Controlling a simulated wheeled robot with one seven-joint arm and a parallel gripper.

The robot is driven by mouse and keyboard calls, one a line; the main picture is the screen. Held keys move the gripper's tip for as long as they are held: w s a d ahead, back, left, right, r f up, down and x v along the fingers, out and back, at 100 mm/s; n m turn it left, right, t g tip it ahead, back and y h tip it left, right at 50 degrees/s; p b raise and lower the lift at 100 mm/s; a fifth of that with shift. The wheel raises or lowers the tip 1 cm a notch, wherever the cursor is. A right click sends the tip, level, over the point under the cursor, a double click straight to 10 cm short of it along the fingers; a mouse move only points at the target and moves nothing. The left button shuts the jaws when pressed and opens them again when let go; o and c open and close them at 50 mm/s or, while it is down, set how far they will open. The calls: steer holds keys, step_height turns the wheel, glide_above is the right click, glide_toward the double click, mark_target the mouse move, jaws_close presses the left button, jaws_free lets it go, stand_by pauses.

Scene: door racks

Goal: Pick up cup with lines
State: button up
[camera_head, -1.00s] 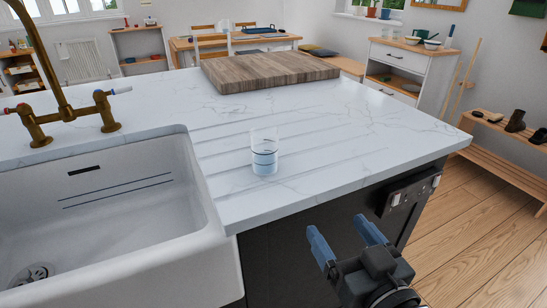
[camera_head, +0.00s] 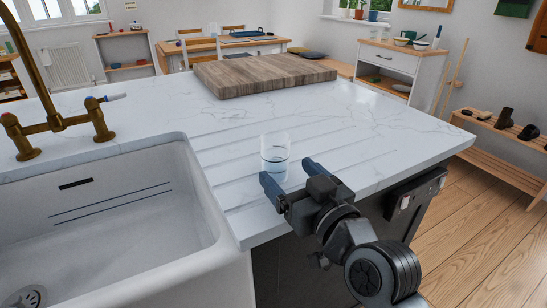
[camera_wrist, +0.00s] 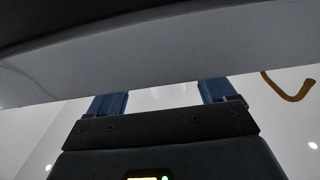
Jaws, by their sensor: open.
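The white sink (camera_head: 215,215) lies to the left, with a brass tap (camera_head: 65,122) behind it. A wooden board (camera_head: 265,75) lies at the back of the counter. The counter around the cup is clear. A low wooden rack (camera_head: 510,155) stands at the right.

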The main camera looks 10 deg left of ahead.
mark_target(282, 165)
steer(key=x, duration=0.4)
steer(key=shift+a+r, duration=0.1)
steer(key=shift+a, duration=0.05)
steer(key=shift+s, duration=0.1)
steer(key=shift+c, duration=0.3)
steer(key=c, duration=1.2)
steer(key=shift+r, duration=0.25)
